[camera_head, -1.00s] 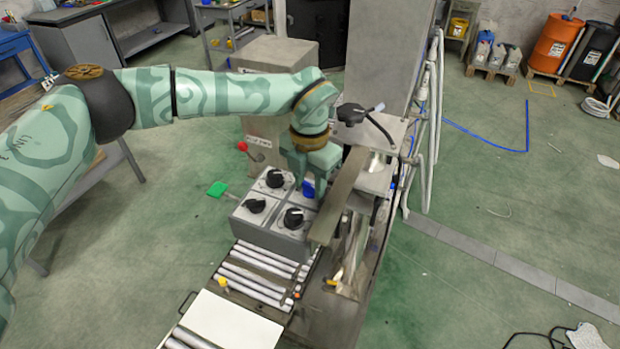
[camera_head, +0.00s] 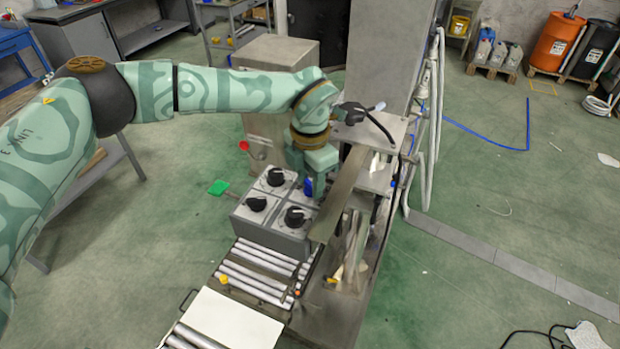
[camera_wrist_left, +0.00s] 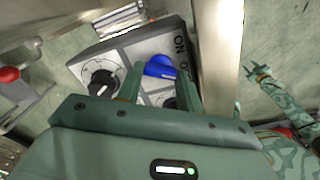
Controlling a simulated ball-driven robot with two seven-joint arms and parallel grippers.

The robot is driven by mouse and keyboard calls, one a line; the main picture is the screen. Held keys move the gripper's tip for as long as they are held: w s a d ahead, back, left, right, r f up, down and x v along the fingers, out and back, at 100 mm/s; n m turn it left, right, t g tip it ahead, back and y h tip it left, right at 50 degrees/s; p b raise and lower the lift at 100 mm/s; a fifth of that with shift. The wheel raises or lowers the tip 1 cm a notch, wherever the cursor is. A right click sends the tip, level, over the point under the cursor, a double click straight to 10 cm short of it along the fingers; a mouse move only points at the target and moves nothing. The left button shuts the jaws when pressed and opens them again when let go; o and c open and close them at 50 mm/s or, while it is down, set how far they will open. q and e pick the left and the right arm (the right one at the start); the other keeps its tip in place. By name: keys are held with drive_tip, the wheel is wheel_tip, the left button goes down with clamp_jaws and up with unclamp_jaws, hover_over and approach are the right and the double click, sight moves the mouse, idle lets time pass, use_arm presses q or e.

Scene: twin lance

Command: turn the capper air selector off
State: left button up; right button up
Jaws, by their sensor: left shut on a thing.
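A grey control box (camera_head: 262,228) carries several rotary selectors on its top. Three have black knobs, one of them at the front right (camera_head: 295,217). The selector at the back right has a blue knob (camera_head: 308,187), which also shows in the left wrist view (camera_wrist_left: 160,67). My left gripper (camera_head: 309,185) points down at it, with its fingers (camera_wrist_left: 160,82) on either side of the blue knob and shut on it. An ON marking stands beside this knob in the wrist view. The other labels are too small to read. My right gripper does not show clearly.
A long flat metal bar (camera_head: 338,195) runs close along the right of the gripper. A roller conveyor (camera_head: 255,275) with a white board (camera_head: 232,322) lies in front of the box.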

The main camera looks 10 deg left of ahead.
sight(310, 184)
use_arm(q)
drive_tip(key=o, duration=0.7)
drive_tip(key=shift+r, duration=0.1)
wheel_tip(310, 184, up, 16)
drive_tip(key=shift+r+b, duration=0.15)
drive_tip(key=shift+b, duration=0.25)
